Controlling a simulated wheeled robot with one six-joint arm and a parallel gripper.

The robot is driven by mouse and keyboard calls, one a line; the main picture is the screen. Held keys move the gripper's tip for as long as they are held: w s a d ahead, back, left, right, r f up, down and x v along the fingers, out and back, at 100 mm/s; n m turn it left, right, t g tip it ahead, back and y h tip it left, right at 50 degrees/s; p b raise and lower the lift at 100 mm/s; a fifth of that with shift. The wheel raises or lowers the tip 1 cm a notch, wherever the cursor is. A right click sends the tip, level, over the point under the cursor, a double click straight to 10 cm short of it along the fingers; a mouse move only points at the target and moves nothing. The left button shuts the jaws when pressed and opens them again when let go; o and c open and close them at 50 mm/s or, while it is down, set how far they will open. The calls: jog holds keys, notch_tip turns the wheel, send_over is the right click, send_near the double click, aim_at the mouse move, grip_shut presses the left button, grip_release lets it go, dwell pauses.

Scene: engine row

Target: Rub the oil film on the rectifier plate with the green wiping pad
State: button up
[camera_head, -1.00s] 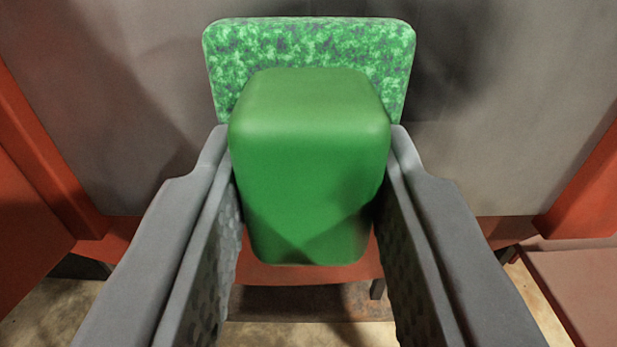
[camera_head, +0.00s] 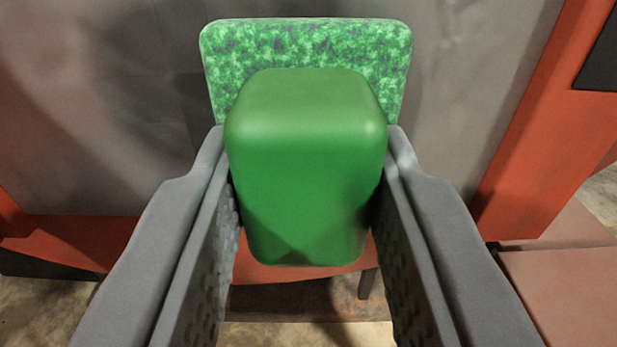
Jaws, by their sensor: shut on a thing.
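The green wiping pad has a smooth green block handle (camera_head: 305,170) and a mottled green pad face (camera_head: 310,38) at its far end. My gripper (camera_head: 307,150) is shut on the handle, one finger on each side. Beyond the pad stands a grey plate (camera_head: 450,60) with darker smudged patches, which looks like the rectifier plate. A dark patch (camera_head: 150,60) shows on it left of the pad. The pad hides the middle of the plate, and I cannot tell whether it touches the plate.
An orange-red frame (camera_head: 530,130) borders the plate on the right, and an orange-red strip (camera_head: 90,240) runs below it. A dull red block (camera_head: 560,290) stands at the lower right. Pale floor (camera_head: 40,300) shows below.

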aim_at(398, 96)
jog(key=shift+d, duration=1.35)
jog(key=shift+a, duration=6.5)
jog(key=shift+r, duration=0.1)
jog(key=shift+r, duration=0.75)
jog(key=shift+d, duration=6.55)
jog(key=shift+a, duration=5)
